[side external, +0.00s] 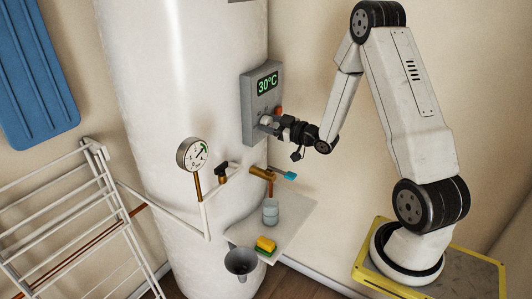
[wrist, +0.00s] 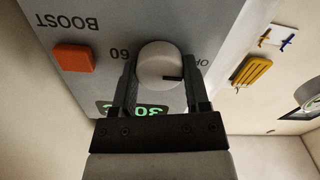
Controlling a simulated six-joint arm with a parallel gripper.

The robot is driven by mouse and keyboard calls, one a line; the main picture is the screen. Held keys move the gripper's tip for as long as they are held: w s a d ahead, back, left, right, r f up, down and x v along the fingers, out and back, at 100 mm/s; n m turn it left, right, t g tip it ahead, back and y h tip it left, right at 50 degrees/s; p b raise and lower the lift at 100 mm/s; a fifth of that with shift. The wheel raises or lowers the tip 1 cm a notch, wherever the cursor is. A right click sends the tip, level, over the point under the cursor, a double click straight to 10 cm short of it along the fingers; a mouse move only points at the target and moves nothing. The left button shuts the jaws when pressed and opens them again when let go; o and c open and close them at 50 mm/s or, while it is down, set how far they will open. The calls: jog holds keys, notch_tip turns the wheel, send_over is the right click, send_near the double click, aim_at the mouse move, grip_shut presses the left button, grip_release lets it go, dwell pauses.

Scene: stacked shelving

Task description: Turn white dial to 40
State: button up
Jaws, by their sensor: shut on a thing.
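The white dial (wrist: 157,62) is on a grey control panel (side external: 248,108) fixed to a white tank. In the wrist view the panel appears upside down, with "60" beside the dial and a dark pointer mark on the dial's face. My gripper (side external: 270,122) is at the panel's lower part, and in the wrist view its two fingers (wrist: 162,80) are shut on the dial, one on each side. The green display (side external: 267,83) reads 30°C; in the wrist view it is partly hidden by my gripper. In the side view the dial is mostly hidden by the gripper.
An orange BOOST button (wrist: 73,57) sits beside the dial. Below the panel are a pressure gauge (side external: 193,154), a brass valve with a blue handle (side external: 284,175), a glass (side external: 270,212), a sponge (side external: 265,246) and a grey funnel (side external: 240,261). A drying rack (side external: 75,215) stands left.

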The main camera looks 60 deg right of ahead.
jog(key=shift+m, duration=0.4)
jog(key=m, duration=1.1)
dwell(0.4)
jog(key=o, duration=1.3)
jog(key=shift+s, duration=0.15)
jog(key=shift+s, duration=3.8)
